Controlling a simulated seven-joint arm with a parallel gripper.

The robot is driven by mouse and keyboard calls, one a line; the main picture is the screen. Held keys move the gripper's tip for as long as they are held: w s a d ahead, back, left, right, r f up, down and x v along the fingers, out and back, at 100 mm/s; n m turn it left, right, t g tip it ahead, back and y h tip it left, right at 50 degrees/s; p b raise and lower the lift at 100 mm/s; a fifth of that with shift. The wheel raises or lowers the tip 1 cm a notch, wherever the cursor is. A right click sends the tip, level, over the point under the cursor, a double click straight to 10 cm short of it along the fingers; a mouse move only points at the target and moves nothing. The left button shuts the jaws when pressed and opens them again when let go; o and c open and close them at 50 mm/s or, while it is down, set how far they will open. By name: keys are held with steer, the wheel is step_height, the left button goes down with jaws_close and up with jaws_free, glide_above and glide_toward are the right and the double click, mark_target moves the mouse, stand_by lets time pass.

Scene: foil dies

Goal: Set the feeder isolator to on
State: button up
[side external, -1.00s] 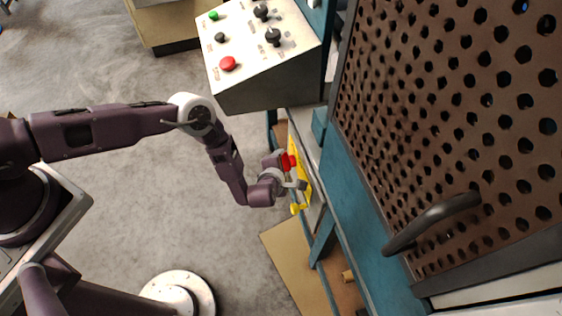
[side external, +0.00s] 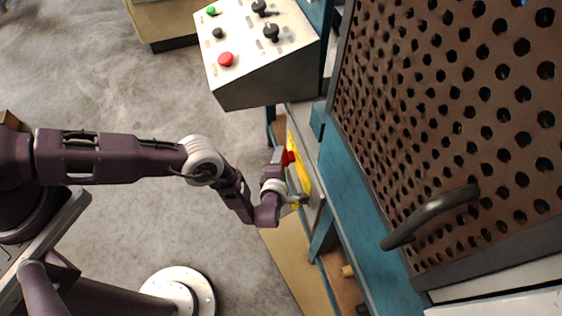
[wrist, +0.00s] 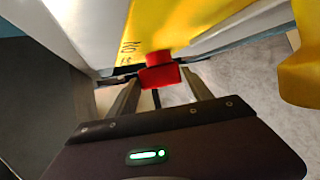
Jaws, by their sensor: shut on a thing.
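The feeder isolator is a yellow plate (side external: 302,168) on the cabinet's lower side, with a red handle (side external: 288,157) on it. My gripper (wrist: 157,84) is shut on the red handle, one finger on each side. In the side view my gripper (side external: 286,172) is close against the plate and partly hides it. The handle's exact angle cannot be told.
A sloped control panel (side external: 245,45) with a red button, a green button and black knobs stands above the isolator. A perforated brown guard (side external: 450,110) with a dark bar handle (side external: 430,215) is to the right. The floor (side external: 100,80) at left is open.

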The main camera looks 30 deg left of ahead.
steer(key=o, duration=1.4)
steer(key=shift+c, duration=0.2)
